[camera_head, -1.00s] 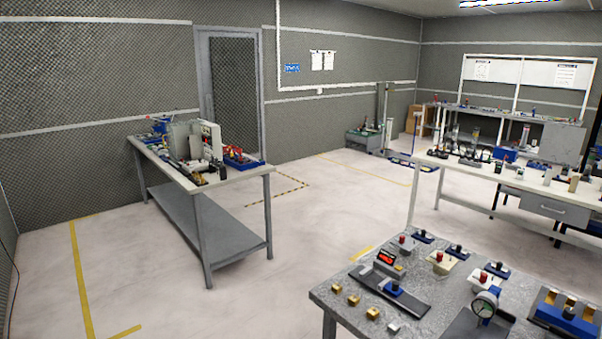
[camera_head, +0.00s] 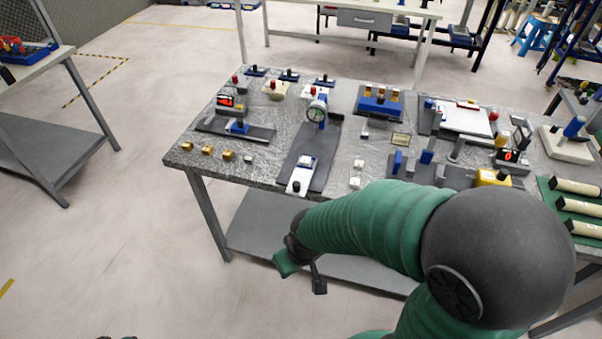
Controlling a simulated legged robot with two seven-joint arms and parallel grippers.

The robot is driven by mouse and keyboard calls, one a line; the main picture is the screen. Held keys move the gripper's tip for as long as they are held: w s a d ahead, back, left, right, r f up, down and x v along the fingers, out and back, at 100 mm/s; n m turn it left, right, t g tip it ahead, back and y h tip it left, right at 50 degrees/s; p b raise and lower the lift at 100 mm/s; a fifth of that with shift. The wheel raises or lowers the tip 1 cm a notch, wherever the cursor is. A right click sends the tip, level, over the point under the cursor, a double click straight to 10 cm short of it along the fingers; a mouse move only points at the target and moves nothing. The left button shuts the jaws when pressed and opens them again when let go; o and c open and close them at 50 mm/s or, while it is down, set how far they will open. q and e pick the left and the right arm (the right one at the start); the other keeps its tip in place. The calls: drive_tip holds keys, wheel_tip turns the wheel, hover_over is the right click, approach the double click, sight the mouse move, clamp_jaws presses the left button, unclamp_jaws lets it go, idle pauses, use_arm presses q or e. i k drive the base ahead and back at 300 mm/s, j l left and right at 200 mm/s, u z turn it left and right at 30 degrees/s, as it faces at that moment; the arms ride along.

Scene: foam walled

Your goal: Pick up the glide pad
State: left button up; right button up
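I cannot tell for certain which object is the glide pad; several small items lie on the grey speckled table (camera_head: 262,160). Among them are small white pieces (camera_head: 355,182) near the middle front edge and brass-coloured blocks (camera_head: 207,150) at the left front. My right gripper (camera_head: 303,276) hangs in front of the table's front edge, below the top, with its fingers apart and nothing between them. My green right arm hides part of the table's front. Only small dark tips show at the bottom left edge, perhaps my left gripper (camera_head: 117,337); its state cannot be told.
A dial gauge stand (camera_head: 317,112) rises from a dark mat. A blue tray with brass parts (camera_head: 378,103), a clipboard (camera_head: 465,118) and a green rack of rollers (camera_head: 575,205) also take up the tabletop. A lower shelf (camera_head: 265,225) sits beneath.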

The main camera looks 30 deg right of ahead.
sight(305, 161)
drive_tip(key=z, duration=3.45)
drive_tip(key=j+u, duration=0.25)
drive_tip(key=u, duration=0.2)
drive_tip(key=k+j+u, duration=0.1)
drive_tip(key=j+u, duration=0.45)
drive_tip(key=u, duration=0.3)
drive_tip(key=j+u, duration=0.2)
drive_tip(key=u, duration=0.25)
drive_tip(key=i+j, duration=0.2)
drive_tip(key=j, duration=0.2)
